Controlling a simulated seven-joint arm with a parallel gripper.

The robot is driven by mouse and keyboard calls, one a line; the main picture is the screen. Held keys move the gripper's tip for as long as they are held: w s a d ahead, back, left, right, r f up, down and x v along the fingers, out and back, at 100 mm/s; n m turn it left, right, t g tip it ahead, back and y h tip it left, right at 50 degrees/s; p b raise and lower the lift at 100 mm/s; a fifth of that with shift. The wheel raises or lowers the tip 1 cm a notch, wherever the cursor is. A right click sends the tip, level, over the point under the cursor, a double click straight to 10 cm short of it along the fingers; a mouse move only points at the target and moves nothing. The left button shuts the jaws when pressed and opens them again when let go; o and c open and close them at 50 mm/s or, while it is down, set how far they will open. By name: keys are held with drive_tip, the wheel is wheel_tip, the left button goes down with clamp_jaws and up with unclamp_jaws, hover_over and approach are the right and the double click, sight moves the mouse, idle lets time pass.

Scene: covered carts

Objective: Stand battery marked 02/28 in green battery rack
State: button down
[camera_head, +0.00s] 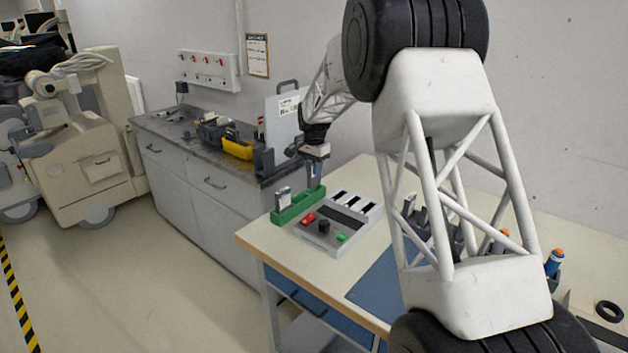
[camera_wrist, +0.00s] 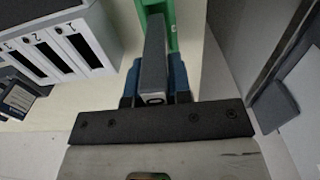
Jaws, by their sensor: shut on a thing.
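The green battery rack (camera_head: 297,208) lies on the pale workbench beside the charger. One battery with a pale label (camera_head: 283,197) stands in its near end. My gripper (camera_head: 315,161) is above the rack's far end, pointing down, shut on a dark battery (camera_head: 314,174). The held battery is upright; its lower end meets the rack's far end in the picture, and I cannot tell if it is seated. In the wrist view the held battery (camera_wrist: 153,68) sits between blue finger pads, with the green rack (camera_wrist: 172,12) beyond. Its date marking is not readable.
The grey charger (camera_head: 330,229) with numbered slots, red and green buttons is right of the rack; it also shows in the wrist view (camera_wrist: 98,30). A labelled dark object (camera_wrist: 18,98) stands near it. A blue mat (camera_head: 382,283) lies in front. A grey counter (camera_head: 180,128) stands behind left.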

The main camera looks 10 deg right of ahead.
sight(314, 179)
drive_tip(key=shift+f, duration=2.25)
drive_tip(key=shift+f, duration=0.2)
drive_tip(key=c, duration=1.1)
unclamp_jaws()
drive_tip(key=shift+o, duration=0.2)
wheel_tip(314, 179, up, 12)
drive_tip(key=shift+f, duration=0.15)
drive_tip(key=shift+r, duration=0.35)
drive_tip(key=shift+s, duration=0.1)
